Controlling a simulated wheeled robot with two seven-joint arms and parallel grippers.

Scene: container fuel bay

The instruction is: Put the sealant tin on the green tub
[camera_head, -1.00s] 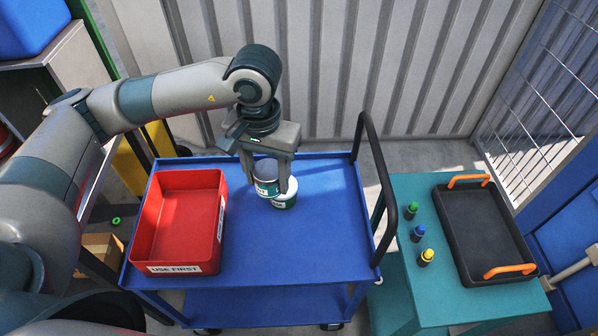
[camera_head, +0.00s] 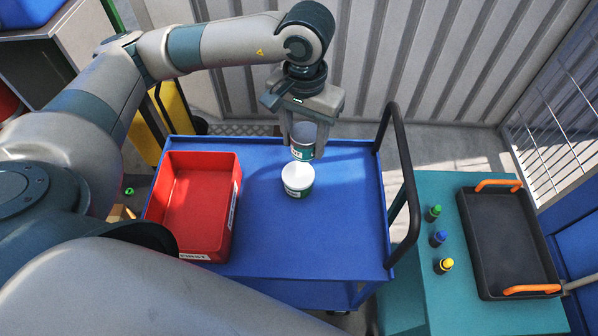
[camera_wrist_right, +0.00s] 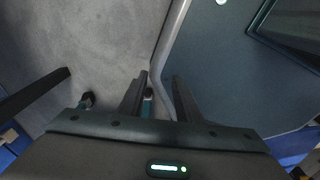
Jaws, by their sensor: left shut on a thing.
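The sealant tin (camera_head: 303,137), with a grey top and a green, white and red label, is in my left gripper (camera_head: 305,150) in the head view. The gripper points down and is shut on the tin, its fingers covering the sides. The green tub (camera_head: 298,187), white-lidded, stands upright on the blue cart (camera_head: 340,225). The tin shows just above and behind the tub's lid in the picture; I cannot tell whether they touch. My right gripper (camera_wrist_right: 160,82) is open and empty in the right wrist view.
A red bin (camera_head: 197,210) stands on the cart left of the tub. The cart's black handle (camera_head: 407,180) rises at the right. Beyond it, a teal table (camera_head: 425,280) holds three small bottles and a black tray (camera_head: 509,240) with orange handles. The cart top right of the tub is clear.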

